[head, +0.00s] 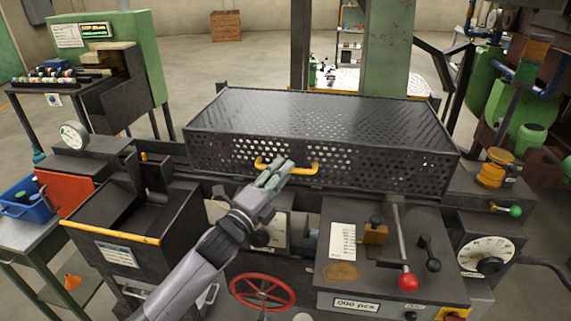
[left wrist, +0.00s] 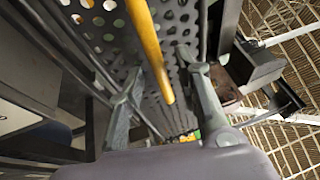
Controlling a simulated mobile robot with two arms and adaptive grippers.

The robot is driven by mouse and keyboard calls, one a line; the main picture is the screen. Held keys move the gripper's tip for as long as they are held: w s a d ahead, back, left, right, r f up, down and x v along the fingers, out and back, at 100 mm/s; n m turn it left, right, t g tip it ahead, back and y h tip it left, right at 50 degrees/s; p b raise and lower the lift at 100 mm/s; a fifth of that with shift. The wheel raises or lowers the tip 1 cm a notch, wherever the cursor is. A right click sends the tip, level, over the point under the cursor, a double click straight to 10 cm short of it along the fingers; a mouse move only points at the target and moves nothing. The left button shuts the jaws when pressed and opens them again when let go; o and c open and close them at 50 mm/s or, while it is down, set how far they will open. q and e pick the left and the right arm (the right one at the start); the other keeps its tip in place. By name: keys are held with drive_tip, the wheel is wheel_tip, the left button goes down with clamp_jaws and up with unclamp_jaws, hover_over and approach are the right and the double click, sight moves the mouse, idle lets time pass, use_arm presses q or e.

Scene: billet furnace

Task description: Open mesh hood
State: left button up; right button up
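The mesh hood (head: 330,112), a dark perforated metal box cover, sits closed and level on the machine. A yellow bar handle (head: 303,169) is fixed to its front face. My left gripper (head: 277,168) is at the handle's left-middle part, coming from the front left. In the left wrist view, the handle (left wrist: 151,50) runs between the two fingers of my left gripper (left wrist: 160,68). The fingers are spread apart, with visible space on both sides of the bar. Part of the handle is hidden behind the fingers in the head view. My right gripper is not in view.
Below the hood are a red handwheel (head: 262,291) and a panel with a red-knobbed lever (head: 407,280). A dark bin with a yellow edge (head: 110,234) stands at left. A green post (head: 388,50) rises behind the hood. The space directly above the hood looks clear.

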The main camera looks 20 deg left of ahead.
use_arm(q)
drive_tip(key=shift+x, duration=1.05)
drive_tip(key=shift+c, duration=0.4)
clamp_jaws()
